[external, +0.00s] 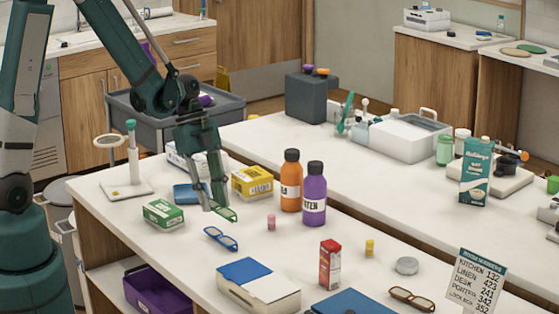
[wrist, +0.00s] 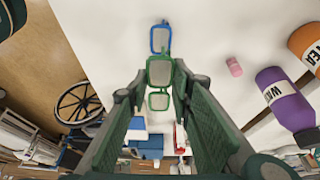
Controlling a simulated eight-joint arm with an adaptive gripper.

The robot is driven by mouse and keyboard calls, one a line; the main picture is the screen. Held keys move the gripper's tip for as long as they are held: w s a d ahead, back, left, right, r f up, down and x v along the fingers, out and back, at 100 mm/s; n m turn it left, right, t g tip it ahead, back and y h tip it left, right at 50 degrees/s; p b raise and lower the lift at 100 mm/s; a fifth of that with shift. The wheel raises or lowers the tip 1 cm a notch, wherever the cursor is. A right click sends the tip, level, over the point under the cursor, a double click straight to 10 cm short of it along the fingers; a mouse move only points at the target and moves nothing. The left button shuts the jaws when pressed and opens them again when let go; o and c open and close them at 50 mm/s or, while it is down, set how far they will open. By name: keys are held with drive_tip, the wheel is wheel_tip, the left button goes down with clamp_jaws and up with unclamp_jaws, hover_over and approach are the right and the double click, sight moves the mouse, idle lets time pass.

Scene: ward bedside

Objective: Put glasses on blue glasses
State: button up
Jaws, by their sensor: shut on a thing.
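My gripper (external: 211,206) points down over the near table and is shut on the green glasses (external: 228,213). In the wrist view the green glasses (wrist: 159,73) sit between the fingers, with one lens reaching past the fingertips. The blue glasses (external: 221,238) lie on the white tabletop, just in front of my gripper in the external view. In the wrist view the blue glasses (wrist: 160,39) are just beyond the green ones, nearly in line with them. I cannot tell how high the green glasses are above the table.
A green box (external: 164,214) stands left of the blue glasses, and a yellow box (external: 252,182) behind. Orange (external: 291,185) and purple (external: 314,193) bottles and a pink piece (external: 271,222) stand to the right. Brown glasses (external: 411,299) lie at the front right. A blue-and-white box (external: 258,287) is in front.

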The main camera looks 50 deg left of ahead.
sight(214, 232)
drive_tip(key=shift+f, duration=0.65)
drive_tip(key=shift+f+b, duration=0.4)
drive_tip(key=shift+f, duration=1.7)
drive_tip(key=shift+f, duration=0.1)
drive_tip(key=shift+o, duration=1.4)
drive_tip(key=shift+f, duration=0.1)
drive_tip(key=o, duration=0.4)
drive_tip(key=shift+o, duration=0.2)
drive_tip(key=shift+r, duration=0.2)
